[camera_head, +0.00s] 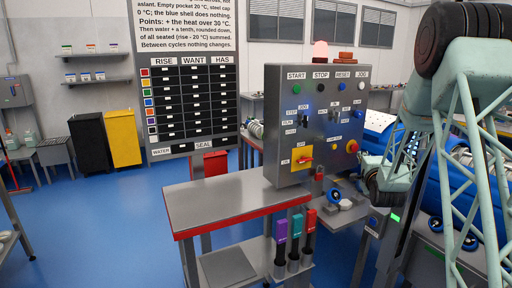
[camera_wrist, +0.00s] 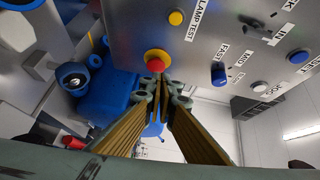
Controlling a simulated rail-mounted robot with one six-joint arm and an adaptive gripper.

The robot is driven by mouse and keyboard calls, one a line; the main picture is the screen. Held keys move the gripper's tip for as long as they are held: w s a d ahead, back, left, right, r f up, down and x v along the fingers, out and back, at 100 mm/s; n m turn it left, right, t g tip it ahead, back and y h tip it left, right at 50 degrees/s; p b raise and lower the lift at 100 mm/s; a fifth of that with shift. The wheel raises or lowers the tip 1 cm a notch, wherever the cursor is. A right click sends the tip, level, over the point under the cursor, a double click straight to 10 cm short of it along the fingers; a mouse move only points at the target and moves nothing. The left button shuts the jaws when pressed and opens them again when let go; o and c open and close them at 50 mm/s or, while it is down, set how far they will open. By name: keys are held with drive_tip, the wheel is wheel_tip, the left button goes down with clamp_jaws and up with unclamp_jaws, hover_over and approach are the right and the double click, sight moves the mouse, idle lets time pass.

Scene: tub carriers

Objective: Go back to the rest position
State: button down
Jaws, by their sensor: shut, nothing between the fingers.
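My gripper (camera_wrist: 163,88) is shut and empty in the wrist view, its fingertips together close to a red mushroom button on a yellow base (camera_wrist: 157,60). I cannot tell whether they touch it. In the head view that red button (camera_head: 352,146) is at the lower right of a grey control panel (camera_head: 285,120). My arm reaches in from the right, with its end low beside the panel; the fingertips are hard to make out there.
A blue selector knob (camera_wrist: 218,73) and a yellow button (camera_wrist: 176,18) are near my gripper. A grey bench with a red edge (camera_head: 230,205) stands before the panel. Blue machinery (camera_head: 440,195) lies behind my arm. Open blue floor (camera_head: 110,225) is at left.

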drive_tip(key=s+a+r+n+g+y, duration=0.1)
drive_tip(key=s+a+r+n+g, duration=0.25)
drive_tip(key=s, duration=0.55)
drive_tip(key=s+a+r+n+g, duration=0.1)
drive_tip(key=s+a+r+n, duration=0.2)
drive_tip(key=s+a+r, duration=0.35)
drive_tip(key=s+a+r+n+g+y, duration=0.1)
drive_tip(key=s+a+r+n+g, duration=0.3)
drive_tip(key=s, duration=0.7)
drive_tip(key=s+a+f+n+g, duration=0.1)
drive_tip(key=s+a+n, duration=0.2)
drive_tip(key=s, duration=1.2)
drive_tip(key=s+a+f+n+g+y, duration=0.1)
drive_tip(key=s+a+n+g, duration=0.1)
drive_tip(key=s, duration=1.4)
drive_tip(key=s+a+f+n+g, duration=0.1)
drive_tip(key=s+a+n, duration=0.3)
drive_tip(key=s, duration=1.2)
drive_tip(key=shift+a+f+p, duration=0.3)
drive_tip(key=shift+a+f, duration=0.15)
drive_tip(key=shift+a, duration=0.65)
drive_tip(key=shift+g, duration=0.25)
